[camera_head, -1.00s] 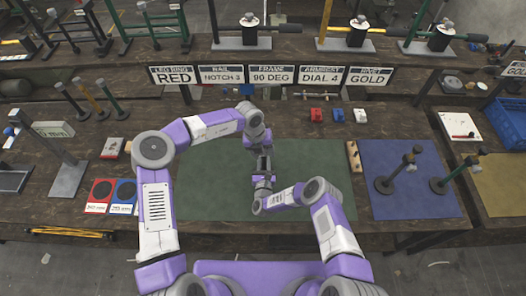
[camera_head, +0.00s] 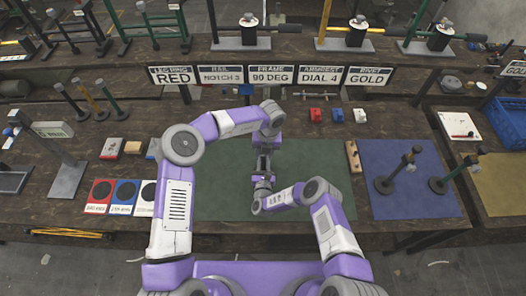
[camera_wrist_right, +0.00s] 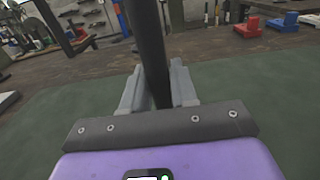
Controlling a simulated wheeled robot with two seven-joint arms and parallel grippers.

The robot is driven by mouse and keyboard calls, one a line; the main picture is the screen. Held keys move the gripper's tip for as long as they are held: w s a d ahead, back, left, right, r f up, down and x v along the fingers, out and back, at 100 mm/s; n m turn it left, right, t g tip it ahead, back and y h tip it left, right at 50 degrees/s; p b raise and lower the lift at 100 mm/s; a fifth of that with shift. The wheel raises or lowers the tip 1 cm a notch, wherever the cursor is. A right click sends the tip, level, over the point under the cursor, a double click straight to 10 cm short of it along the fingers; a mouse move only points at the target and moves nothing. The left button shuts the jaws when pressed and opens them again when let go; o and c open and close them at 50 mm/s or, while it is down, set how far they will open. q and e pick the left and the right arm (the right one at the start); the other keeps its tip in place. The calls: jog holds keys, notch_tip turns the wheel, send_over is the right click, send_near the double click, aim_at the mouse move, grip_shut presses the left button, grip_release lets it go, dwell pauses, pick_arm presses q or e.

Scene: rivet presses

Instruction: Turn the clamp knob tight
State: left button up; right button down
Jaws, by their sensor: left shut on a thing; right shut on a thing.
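My left gripper (camera_head: 263,168) points down over the green mat (camera_head: 325,165), just above and beyond my right gripper (camera_head: 262,184). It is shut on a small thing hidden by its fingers. In the right wrist view my right gripper (camera_wrist_right: 160,88) is shut on a dark upright post (camera_wrist_right: 150,40), which stands between its two grey fingers and runs out of the top of the picture. I cannot make out the clamp knob; the arms and grippers cover that spot.
A blue mat (camera_head: 380,205) with two small stands lies to the right. Red, blue and white cards (camera_head: 98,193) lie to the left. Red and blue blocks (camera_head: 316,114) sit behind the green mat. A wooden strip (camera_head: 354,157) lies at its right edge.

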pick_arm(q)
jog(key=y, duration=0.2)
jog(key=d+y, duration=0.1)
jog(key=y, duration=0.1)
jog(key=shift+f+y, duration=0.2)
jog(key=shift+y, duration=0.1)
jog(key=shift+f+y, duration=0.2)
jog(key=shift+y, duration=1.9)
jog(key=o, duration=1.1)
jog(key=shift+d, duration=0.1)
jog(key=shift+c, duration=0.2)
jog(key=shift+r, duration=0.1)
notch_tip(320, 180, up, 10)
jog(key=shift+f, duration=0.1)
